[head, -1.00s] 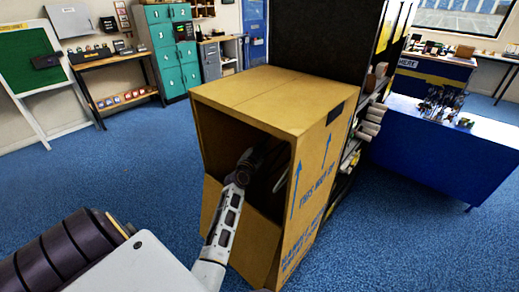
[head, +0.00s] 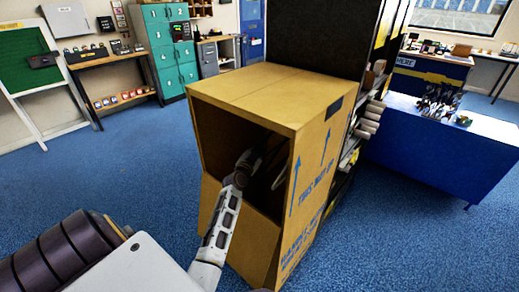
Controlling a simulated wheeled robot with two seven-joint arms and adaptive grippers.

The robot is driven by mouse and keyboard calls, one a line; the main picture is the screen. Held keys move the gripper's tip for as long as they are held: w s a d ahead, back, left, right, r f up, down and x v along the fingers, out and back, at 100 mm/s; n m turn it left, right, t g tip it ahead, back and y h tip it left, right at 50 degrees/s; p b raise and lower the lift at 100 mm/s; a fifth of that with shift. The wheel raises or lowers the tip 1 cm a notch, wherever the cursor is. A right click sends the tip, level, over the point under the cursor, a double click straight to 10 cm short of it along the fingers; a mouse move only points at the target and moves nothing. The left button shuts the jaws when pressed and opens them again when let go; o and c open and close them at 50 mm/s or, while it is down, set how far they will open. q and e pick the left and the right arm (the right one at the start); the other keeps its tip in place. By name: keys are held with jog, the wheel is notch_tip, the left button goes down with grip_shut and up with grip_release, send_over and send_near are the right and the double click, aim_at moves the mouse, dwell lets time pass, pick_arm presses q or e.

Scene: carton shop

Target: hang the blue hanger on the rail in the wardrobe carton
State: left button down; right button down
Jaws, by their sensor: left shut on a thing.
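The wardrobe carton (head: 312,190) is a tall brown box with blue arrows and lettering, standing upright on the blue floor. Its front opening faces me and its lower front flap hangs down. My left arm reaches in through the opening. My left gripper (head: 256,160) is inside the dark upper part of the carton, shut on what I take to be the blue hanger. The hanger's shape and colour cannot be made out in the shadow. A thin pale curved edge shows just right of the gripper. The rail is hidden under the carton's top. My right gripper is not in view.
A dark panel and shelving with rolls (head: 366,125) stand right behind the carton. A blue table (head: 440,150) is at the right. A green board (head: 40,62), a bench and teal lockers (head: 170,50) line the back left. The floor left of the carton is clear.

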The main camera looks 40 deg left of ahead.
pick_arm(q)
jog(key=c, duration=1.6)
grip_release()
jog(key=shift+o, duration=0.6)
jog(key=shift+s+d+f, duration=0.1)
jog(key=shift+s, duration=0.4)
jog(key=v, duration=1.1)
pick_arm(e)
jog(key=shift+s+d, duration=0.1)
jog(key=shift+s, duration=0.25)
pick_arm(q)
jog(key=shift+d, duration=0.1)
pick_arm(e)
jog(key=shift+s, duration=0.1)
